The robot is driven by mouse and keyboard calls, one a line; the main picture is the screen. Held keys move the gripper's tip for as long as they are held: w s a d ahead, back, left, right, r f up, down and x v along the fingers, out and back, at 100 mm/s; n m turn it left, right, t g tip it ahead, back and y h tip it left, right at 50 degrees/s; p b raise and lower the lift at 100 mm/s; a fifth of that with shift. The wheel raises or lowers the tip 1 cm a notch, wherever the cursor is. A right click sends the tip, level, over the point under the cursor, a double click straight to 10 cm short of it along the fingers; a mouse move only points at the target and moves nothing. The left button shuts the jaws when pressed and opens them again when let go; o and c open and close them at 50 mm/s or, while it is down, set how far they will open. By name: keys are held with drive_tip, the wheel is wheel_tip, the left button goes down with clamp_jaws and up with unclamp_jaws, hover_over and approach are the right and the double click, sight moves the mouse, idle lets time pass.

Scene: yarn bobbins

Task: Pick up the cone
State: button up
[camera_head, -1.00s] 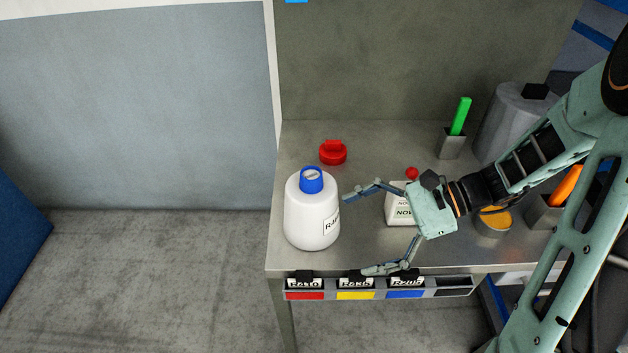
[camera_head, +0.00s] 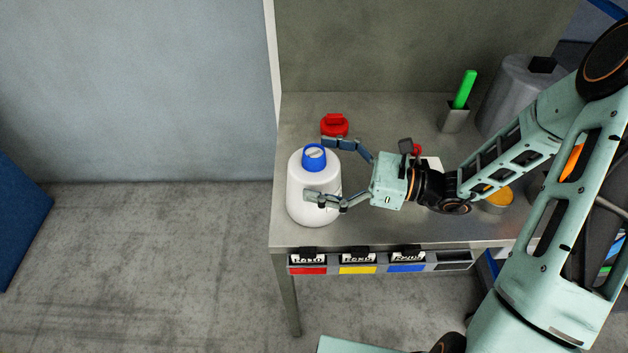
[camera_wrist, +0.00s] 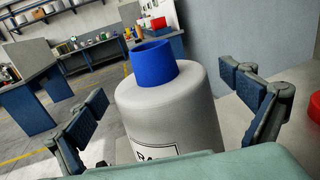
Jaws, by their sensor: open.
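The cone is a white, rounded yarn bobbin (camera_head: 308,212) with a blue collar on top and a printed label. It stands upright at the left end of the metal table (camera_head: 400,232). My gripper (camera_head: 320,170) is open, with one finger behind the cone and one in front of it, reaching in from the right. In the wrist view the cone (camera_wrist: 170,105) stands between the two spread fingers, with a visible gap on each side. The lower part of the cone is hidden there by my gripper's body.
A red cap-like object (camera_head: 334,125) lies just behind the cone, close to the far finger. A green-handled item (camera_head: 465,88) stands in a holder at the back. A grey bin (camera_head: 510,90) is behind my arm. A labelled rack (camera_head: 372,262) runs along the front edge.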

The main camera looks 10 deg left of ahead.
drive_tip(key=shift+a, duration=0.35)
drive_tip(key=shift+c, duration=0.3)
drive_tip(key=c, duration=2.1)
drive_tip(key=shift+r, duration=0.15)
drive_tip(key=shift+r, duration=4.9)
